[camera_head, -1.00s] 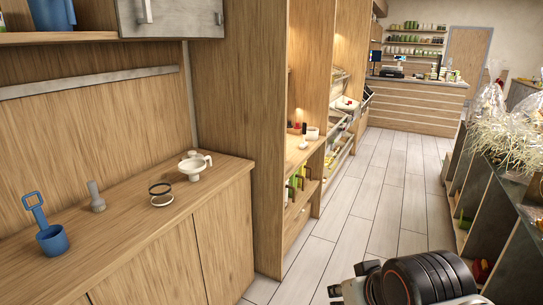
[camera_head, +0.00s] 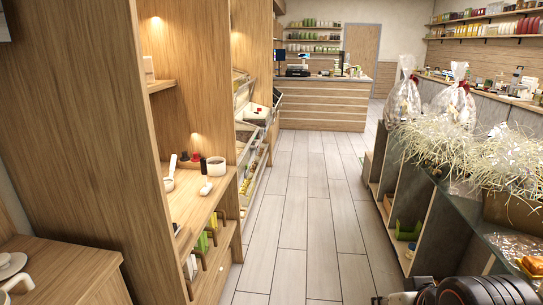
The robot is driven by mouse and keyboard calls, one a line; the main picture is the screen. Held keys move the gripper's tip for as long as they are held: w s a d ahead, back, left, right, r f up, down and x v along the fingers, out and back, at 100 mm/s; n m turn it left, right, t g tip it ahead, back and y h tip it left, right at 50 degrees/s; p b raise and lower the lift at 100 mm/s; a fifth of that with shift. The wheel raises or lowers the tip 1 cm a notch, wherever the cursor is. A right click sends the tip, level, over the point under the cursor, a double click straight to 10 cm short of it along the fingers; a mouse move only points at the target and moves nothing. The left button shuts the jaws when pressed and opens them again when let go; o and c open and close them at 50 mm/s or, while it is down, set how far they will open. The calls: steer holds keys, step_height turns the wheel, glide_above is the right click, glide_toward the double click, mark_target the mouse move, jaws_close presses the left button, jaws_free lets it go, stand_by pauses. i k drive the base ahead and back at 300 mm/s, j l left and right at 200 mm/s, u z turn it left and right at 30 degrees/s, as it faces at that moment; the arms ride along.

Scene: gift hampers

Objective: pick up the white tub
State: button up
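A small white round tub-like container (camera_head: 216,166) with a darker top stands on the lit wooden shelf at centre left. It is small in view, and I cannot be sure it is the white tub of the task. Another white vessel with a raised handle-like part (camera_head: 170,177) stands to its left on the same shelf. Only a black and pale part of my arm shows at the bottom right edge. My gripper's fingers are not in view, and the arm is well away from the shelf.
A wooden counter (camera_head: 75,270) stands at bottom left. A pale tiled aisle (camera_head: 305,215) runs clear to the checkout counter (camera_head: 322,105). At right, a dark display unit (camera_head: 415,215) bears straw-filled hampers (camera_head: 505,160) and wrapped gifts (camera_head: 405,100).

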mark_target(216, 167)
steer(key=i+l, duration=0.1)
steer(key=i, duration=1.95)
steer(key=i+j+u, duration=0.1)
steer(key=i+u, duration=0.7)
steer(key=i+l+u, duration=0.2)
steer(key=i+u, duration=0.15)
steer(key=i+l+u, duration=0.25)
steer(key=u, duration=0.15)
steer(key=i+l+u, duration=0.15)
steer(key=i+l, duration=0.15)
steer(key=l, duration=0.1)
